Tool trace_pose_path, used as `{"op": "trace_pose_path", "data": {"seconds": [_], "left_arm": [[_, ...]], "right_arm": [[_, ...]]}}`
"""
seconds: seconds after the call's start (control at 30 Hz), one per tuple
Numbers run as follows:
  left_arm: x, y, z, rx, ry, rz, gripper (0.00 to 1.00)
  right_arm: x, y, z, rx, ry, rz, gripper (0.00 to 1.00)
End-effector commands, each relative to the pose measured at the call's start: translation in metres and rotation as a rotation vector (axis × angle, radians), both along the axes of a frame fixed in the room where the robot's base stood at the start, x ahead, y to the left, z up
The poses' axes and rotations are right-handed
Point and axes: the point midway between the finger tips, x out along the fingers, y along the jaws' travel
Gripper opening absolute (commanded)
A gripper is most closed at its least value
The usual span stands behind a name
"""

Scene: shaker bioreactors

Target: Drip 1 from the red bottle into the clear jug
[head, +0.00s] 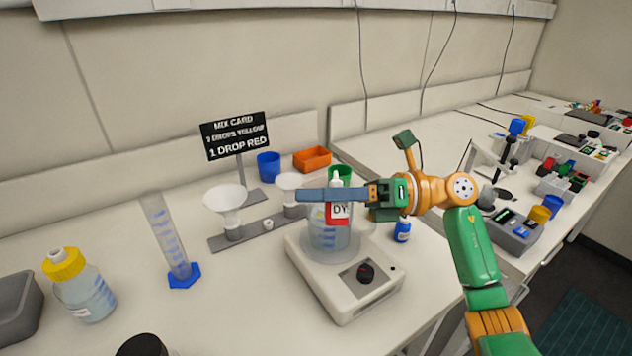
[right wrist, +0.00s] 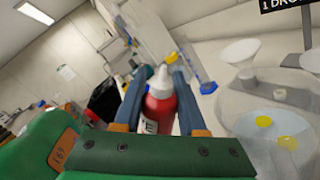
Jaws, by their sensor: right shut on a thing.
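The red bottle (head: 338,211) has a white nozzle and a label reading "DY". My right gripper (head: 335,195) is shut on it and holds it upright, nozzle up. The right wrist view shows the red bottle (right wrist: 160,114) between the two fingers. The clear jug (head: 322,240) stands on a white stirrer plate (head: 340,290) with a dark knob. In the head view the bottle overlaps the jug's upper part; its exact height over the rim is hard to tell. The right wrist view shows yellow spots in the jug (right wrist: 262,150). My left gripper is out of view.
A card (head: 236,136) reads "1 DROP RED". Funnels (head: 225,198) on a grey stand, a measuring cylinder (head: 166,237) and a yellow-capped bottle (head: 84,292) stand left. A small blue bottle (head: 402,231) is right of the jug. Blue and orange containers (head: 312,159) are behind.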

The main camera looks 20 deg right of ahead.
Motion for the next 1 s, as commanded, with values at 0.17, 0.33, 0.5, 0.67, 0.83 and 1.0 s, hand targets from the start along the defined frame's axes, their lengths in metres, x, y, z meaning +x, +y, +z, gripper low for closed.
{"op": "trace_pose_path", "data": {"seconds": [0.17, 0.33, 0.5, 0.67, 0.83, 1.0], "left_arm": [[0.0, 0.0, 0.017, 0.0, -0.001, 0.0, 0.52], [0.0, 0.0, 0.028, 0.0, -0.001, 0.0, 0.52], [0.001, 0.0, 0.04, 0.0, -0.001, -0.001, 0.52], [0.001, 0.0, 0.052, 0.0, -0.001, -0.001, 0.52], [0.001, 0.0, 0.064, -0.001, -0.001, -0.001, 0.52], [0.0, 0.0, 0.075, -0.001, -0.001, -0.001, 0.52]], "right_arm": [[-0.002, 0.001, 0.006, 0.028, 0.07, 0.0, 0.0], [-0.003, 0.001, 0.008, 0.053, 0.132, 0.0, 0.0], [-0.005, 0.002, 0.009, 0.077, 0.191, 0.0, 0.0], [-0.006, 0.002, 0.011, 0.1, 0.245, 0.001, 0.0], [-0.007, 0.003, 0.013, 0.122, 0.3, 0.001, 0.0], [-0.008, 0.003, 0.015, 0.144, 0.354, 0.0, 0.0]]}}
